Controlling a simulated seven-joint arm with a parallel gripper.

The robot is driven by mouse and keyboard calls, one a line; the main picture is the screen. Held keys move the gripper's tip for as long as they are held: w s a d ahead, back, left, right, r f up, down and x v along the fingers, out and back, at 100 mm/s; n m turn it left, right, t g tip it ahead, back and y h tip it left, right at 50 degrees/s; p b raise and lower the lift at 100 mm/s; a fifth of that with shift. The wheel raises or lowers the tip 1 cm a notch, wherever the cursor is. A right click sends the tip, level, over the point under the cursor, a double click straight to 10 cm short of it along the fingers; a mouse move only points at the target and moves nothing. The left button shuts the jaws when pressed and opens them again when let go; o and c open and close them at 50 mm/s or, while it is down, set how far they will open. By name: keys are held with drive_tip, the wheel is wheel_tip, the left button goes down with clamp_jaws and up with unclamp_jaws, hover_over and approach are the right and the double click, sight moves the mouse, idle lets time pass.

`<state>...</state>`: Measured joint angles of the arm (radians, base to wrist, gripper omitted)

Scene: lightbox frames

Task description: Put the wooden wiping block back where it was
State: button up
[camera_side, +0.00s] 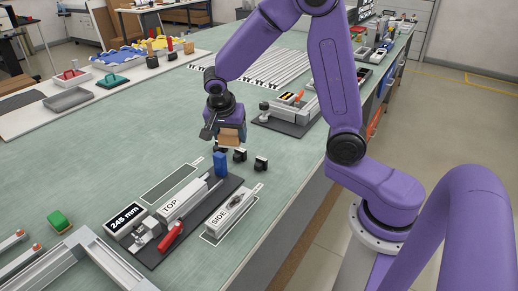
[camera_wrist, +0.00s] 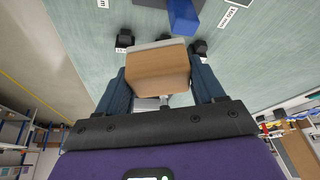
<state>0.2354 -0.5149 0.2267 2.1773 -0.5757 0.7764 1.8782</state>
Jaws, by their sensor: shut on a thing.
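The wooden wiping block (camera_side: 229,136) is a tan block with a pale layer along one side. In the wrist view the wooden block (camera_wrist: 158,75) sits between the two dark fingers of my gripper (camera_wrist: 160,85). My gripper (camera_side: 226,122) is shut on it and points down, in the side view over the green bench. The block appears above the bench near small black pieces; the exact gap under it is hard to tell. No marked resting place for the block can be made out with certainty.
A dark fixture plate (camera_side: 157,256) carries a blue block (camera_side: 221,164), a TOP-labelled part and a red-handled clamp (camera_side: 171,237). A SIDE-labelled part (camera_side: 231,211) lies right of it. Black pieces (camera_side: 261,163) stand close to the gripper. Open bench (camera_side: 110,150) lies to the left.

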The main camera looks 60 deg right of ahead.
drive_tip(key=s+d+m+g, duration=0.2)
drive_tip(key=s+d+m, duration=0.2)
drive_tip(key=s+d, duration=0.75)
drive_tip(key=shift+m, duration=0.3)
drive_tip(key=w+d+f, duration=0.2)
drive_tip(key=w+f, duration=0.1)
drive_tip(key=w, duration=0.1)
drive_tip(key=w+d+f, duration=0.3)
drive_tip(key=w, duration=0.1)
drive_tip(key=w+d+f, duration=0.2)
drive_tip(key=w+f, duration=0.1)
drive_tip(key=w, duration=0.2)
drive_tip(key=shift+d+f, duration=0.2)
drive_tip(key=shift+f, duration=0.1)
drive_tip(key=shift+w+d+f, duration=0.1)
drive_tip(key=shift+w+f, duration=0.05)
drive_tip(key=shift+w, duration=0.05)
drive_tip(key=shift+w+f, duration=0.15)
drive_tip(key=shift+f, duration=1.55)
drive_tip(key=shift+f, duration=0.1)
drive_tip(key=shift+f, duration=0.1)
drive_tip(key=o, duration=1)
